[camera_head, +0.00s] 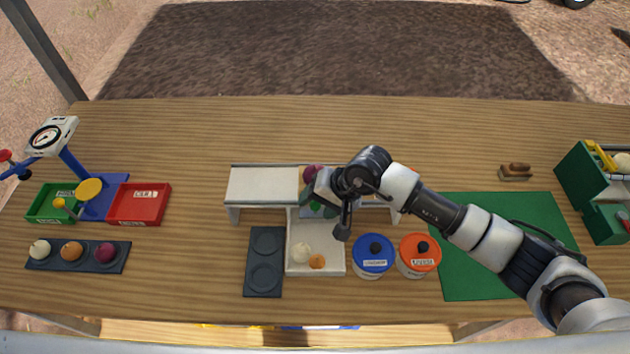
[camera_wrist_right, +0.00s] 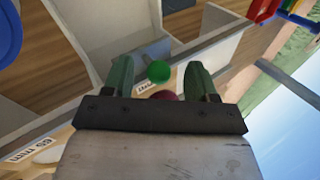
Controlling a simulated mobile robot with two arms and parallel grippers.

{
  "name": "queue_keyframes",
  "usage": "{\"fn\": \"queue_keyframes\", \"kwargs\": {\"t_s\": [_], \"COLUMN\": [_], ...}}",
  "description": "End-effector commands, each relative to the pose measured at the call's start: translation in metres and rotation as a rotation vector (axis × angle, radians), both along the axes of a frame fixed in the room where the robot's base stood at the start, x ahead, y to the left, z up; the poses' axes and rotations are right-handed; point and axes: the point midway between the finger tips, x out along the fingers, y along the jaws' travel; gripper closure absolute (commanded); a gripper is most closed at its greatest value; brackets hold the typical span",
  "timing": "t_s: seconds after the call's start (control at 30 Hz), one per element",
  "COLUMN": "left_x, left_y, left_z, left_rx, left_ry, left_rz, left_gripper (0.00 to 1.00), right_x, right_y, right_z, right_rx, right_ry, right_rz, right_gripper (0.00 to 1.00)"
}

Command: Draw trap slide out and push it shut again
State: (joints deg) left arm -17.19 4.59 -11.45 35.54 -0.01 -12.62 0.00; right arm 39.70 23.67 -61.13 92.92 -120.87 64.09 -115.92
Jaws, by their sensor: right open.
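The white stand (camera_head: 262,186) is at the middle of the table, with a pale tray (camera_head: 330,268) at its front. A round green knob (camera_wrist_right: 158,71), which I take for the trap slide's handle, shows in the right wrist view. My right gripper (camera_wrist_right: 157,82) is open, with one green finger on each side of the knob; I cannot tell whether they touch it. In the head view the right gripper (camera_head: 319,203) is at the stand's middle and hides much of the slide. How far the slide is out cannot be told. My left gripper is not in view.
A purple onion (camera_head: 312,174) is on the stand; a white onion (camera_head: 300,253) and an orange one (camera_head: 317,262) lie in the tray. Blue (camera_head: 373,262) and orange (camera_head: 418,266) lidded pots stand right. A dark two-ring plate (camera_head: 264,235) lies left. The back table is clear.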

Motion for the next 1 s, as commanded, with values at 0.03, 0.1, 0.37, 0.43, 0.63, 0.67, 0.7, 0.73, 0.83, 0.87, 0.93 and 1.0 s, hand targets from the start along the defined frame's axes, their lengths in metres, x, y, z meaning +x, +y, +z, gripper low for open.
{"fn": "queue_keyframes", "kwargs": {"t_s": [0.03, 0.1, 0.37, 0.43, 0.63, 0.67, 0.7, 0.73, 0.83, 0.87, 0.93, 1.0], "left_x": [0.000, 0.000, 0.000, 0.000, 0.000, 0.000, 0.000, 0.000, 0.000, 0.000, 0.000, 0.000], "left_y": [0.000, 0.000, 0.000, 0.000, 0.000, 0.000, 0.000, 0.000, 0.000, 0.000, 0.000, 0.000], "left_z": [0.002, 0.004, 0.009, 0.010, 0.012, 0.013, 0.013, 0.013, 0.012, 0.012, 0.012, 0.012], "left_rx": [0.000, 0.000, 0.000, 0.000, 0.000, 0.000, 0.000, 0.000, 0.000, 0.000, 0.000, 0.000], "left_ry": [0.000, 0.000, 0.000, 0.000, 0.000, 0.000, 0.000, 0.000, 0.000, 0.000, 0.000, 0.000], "left_rz": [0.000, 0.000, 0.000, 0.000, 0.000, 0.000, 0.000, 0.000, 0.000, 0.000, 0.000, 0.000], "left_gripper": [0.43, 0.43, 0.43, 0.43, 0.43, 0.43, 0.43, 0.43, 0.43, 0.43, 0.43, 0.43], "right_x": [0.001, 0.001, 0.000, 0.000, 0.000, 0.000, 0.000, 0.000, 0.000, 0.000, 0.000, 0.000], "right_y": [0.000, 0.001, 0.001, 0.001, 0.001, 0.001, 0.001, 0.001, 0.001, 0.001, 0.001, 0.001], "right_z": [0.006, 0.012, 0.033, 0.039, 0.053, 0.055, 0.056, 0.056, 0.056, 0.056, 0.056, 0.056], "right_rx": [0.001, 0.002, 0.003, 0.003, 0.004, 0.004, 0.004, 0.004, 0.004, 0.004, 0.004, 0.005], "right_ry": [-0.003, -0.003, -0.002, -0.002, -0.003, -0.001, -0.001, -0.001, 0.000, 0.000, -0.001, -0.002], "right_rz": [0.001, 0.001, 0.001, 0.001, 0.001, 0.001, 0.001, 0.001, 0.001, 0.001, 0.001, 0.001], "right_gripper": [0.42, 0.42, 0.42, 0.42, 0.42, 0.42, 0.42, 0.42, 0.42, 0.42, 0.42, 0.42]}}
